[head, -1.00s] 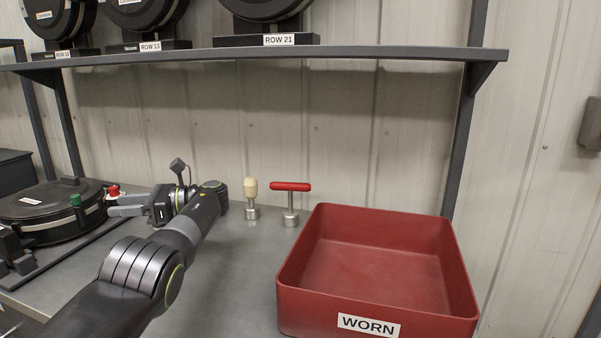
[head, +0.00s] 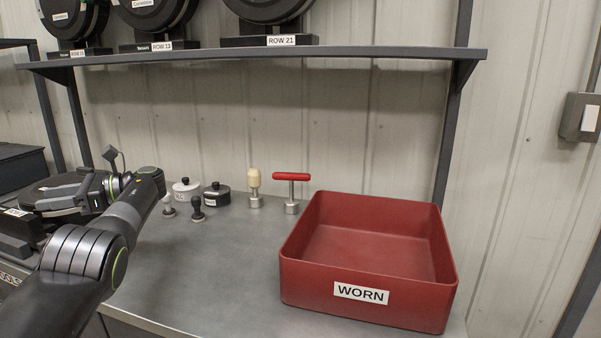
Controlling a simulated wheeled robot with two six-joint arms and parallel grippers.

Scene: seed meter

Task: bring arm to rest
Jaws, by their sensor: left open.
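My left arm comes in from the lower left. Its gripper (head: 62,195) is open and points left, over or in front of the round black seed meter (head: 40,190) on the bench. I see nothing between its fingers. The arm hides part of the meter. My right gripper does not show.
A red bin labelled WORN (head: 362,292) stands on the bench's right. Behind are a red T-handle tool (head: 291,177), a cream-knobbed tool (head: 254,182), a black pot (head: 216,195) and a white pot (head: 186,187). A shelf (head: 300,54) runs above. The bench middle (head: 215,265) is clear.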

